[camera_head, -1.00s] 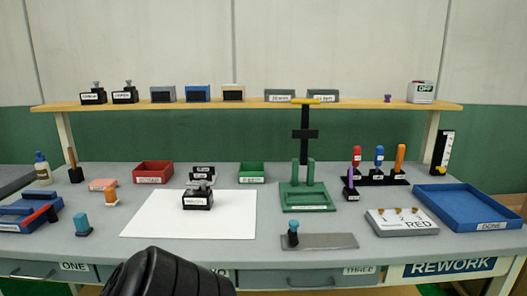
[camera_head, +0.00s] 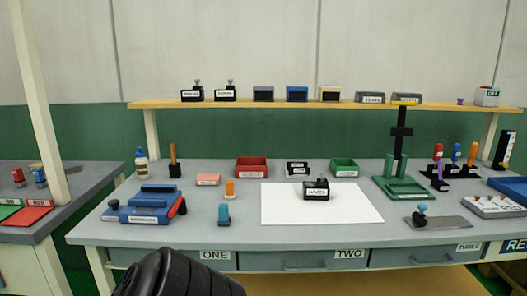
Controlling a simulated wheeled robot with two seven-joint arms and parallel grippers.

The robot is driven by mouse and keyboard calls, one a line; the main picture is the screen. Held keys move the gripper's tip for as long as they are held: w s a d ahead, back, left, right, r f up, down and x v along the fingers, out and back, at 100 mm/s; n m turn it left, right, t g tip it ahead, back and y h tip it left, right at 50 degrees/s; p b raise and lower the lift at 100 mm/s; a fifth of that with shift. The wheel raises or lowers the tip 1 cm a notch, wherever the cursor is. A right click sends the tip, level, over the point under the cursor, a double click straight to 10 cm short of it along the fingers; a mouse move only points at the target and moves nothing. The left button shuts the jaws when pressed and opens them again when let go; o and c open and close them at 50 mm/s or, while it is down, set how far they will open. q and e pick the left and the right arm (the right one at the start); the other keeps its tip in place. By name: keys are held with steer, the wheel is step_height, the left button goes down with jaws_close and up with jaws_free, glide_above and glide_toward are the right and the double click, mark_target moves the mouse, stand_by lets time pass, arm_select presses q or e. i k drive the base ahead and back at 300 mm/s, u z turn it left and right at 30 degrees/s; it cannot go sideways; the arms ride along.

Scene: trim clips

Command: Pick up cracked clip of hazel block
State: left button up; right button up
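A small black block (camera_head: 316,190) with a white label stands upright on the white sheet (camera_head: 350,208) at the middle of the bench. Its label is too small to read surely, so I cannot tell if it is the hazel block. A dark shape is on its top; I cannot make out a clip or a crack. Neither of my grippers shows; only a black part of mine is at the bottom, left of centre.
A red bin (camera_head: 251,168) and a green bin (camera_head: 344,168) stand behind the sheet. A blue toolbox-like item (camera_head: 148,204) is at the left. A green press stand (camera_head: 402,187) is at the right. Another bench (camera_head: 80,182) with a post is further left.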

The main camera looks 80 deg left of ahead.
mark_target(323, 176)
steer(key=k, duration=0.15)
steer(key=u, duration=1.3)
